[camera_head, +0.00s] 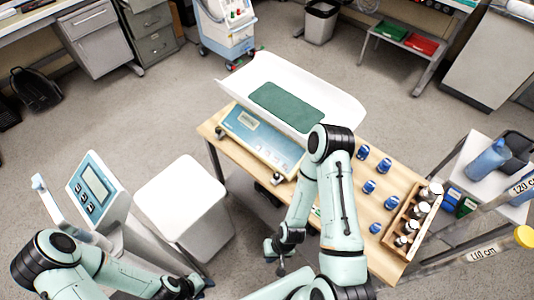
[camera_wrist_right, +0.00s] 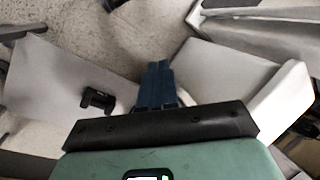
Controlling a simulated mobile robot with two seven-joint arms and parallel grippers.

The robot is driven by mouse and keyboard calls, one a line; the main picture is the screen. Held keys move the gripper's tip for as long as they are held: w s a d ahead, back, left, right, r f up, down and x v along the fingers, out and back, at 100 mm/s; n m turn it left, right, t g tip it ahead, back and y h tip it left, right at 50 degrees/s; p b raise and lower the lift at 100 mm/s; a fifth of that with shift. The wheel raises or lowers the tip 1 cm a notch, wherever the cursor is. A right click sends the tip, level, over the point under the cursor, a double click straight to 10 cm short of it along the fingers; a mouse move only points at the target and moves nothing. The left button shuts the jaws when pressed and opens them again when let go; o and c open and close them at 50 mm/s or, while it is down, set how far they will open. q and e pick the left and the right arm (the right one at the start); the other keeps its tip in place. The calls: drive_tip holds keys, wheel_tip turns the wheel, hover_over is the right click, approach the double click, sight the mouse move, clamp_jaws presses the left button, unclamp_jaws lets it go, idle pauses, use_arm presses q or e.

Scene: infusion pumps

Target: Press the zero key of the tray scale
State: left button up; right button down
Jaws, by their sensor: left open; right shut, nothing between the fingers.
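The tray scale has a white curved tray (camera_head: 330,92) with a green mat (camera_head: 287,106) on top. Its blue front panel (camera_head: 245,137) faces my side and carries a small display (camera_head: 248,120). The zero key is too small to make out, and my right arm is close to the panel's right end. My right gripper (camera_head: 281,266) points down beside the table's near edge, below the panel and apart from it. Its blue fingers are together and empty in the right wrist view (camera_wrist_right: 156,84). My left gripper (camera_head: 200,286) is at the bottom, apart from the scale, its fingers hardly visible.
The scale stands on a wooden table (camera_head: 207,129). Several blue-labelled vials (camera_head: 369,186) and a wooden bottle crate (camera_head: 428,235) stand to its right. A white unit with a blue keypad and display (camera_head: 95,183) and a white block (camera_head: 181,196) stand left of the table.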

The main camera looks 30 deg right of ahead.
idle(0.3)
drive_tip(key=w+d+r+m+t+h+b, duration=0.1)
drive_tip(key=w+d+r+m+h+b, duration=0.15)
drive_tip(key=w+d+m, duration=0.75)
use_arm(q)
drive_tip(key=s+f, duration=0.4)
drive_tip(key=shift+s+f+g+b, duration=0.25)
drive_tip(key=shift+s+g+b, duration=0.1)
drive_tip(key=shift+b, duration=0.1)
use_arm(e)
drive_tip(key=w+r+m+t, duration=0.4)
drive_tip(key=w+r+t, duration=0.4)
drive_tip(key=w+r, duration=1)
drive_tip(key=w, duration=0.4)
drive_tip(key=shift+d+r, duration=0.15)
drive_tip(key=shift+d, duration=0.15)
drive_tip(key=shift+s+y, duration=0.1)
drive_tip(key=shift+y, duration=0.15)
